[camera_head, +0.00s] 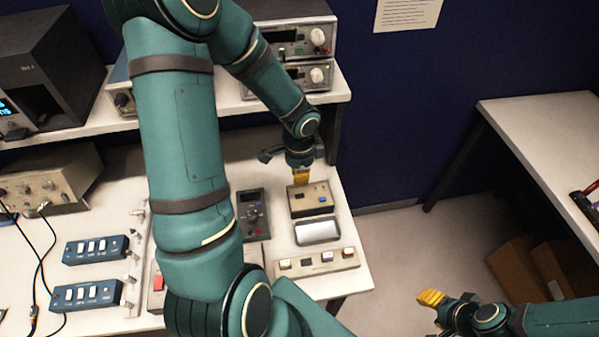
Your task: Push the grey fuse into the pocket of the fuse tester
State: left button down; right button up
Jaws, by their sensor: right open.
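A small beige and dark box, which looks like the fuse tester (310,207), stands near the right end of the bench. A beige strip (345,262) with several small coloured pieces lies in front. My right gripper (431,298) is open, off the bench at the lower right, over the floor.
A pale tray (318,231) sits between the box and the strip. A dark handheld meter (252,213) lies left of the box. Blue switch boxes (96,249) are farther left. A shelf with instruments (305,75) is behind. Another table (545,130) stands right.

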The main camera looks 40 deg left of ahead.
pick_arm(q)
jog(key=b, duration=0.5)
send_over(300, 193)
jog(key=shift+s+d+f, duration=0.1)
jog(key=shift+s+f, duration=0.05)
jog(key=shift+f, duration=0.75)
jog(key=shift+s+d+f, duration=0.1)
jog(key=shift+s+f, duration=0.05)
jog(key=shift+f, duration=0.8)
jog(key=shift+s+d+f, duration=0.1)
jog(key=shift+s+f, duration=0.05)
jog(key=shift+f, duration=0.75)
jog(key=shift+f+b, duration=1.6)
jog(key=shift+f, duration=0.1)
jog(key=c, duration=1.1)
grip_release()
jog(key=shift+f, duration=0.1)
jog(key=shift+o, duration=0.2)
jog(key=shift+r, duration=4.15)
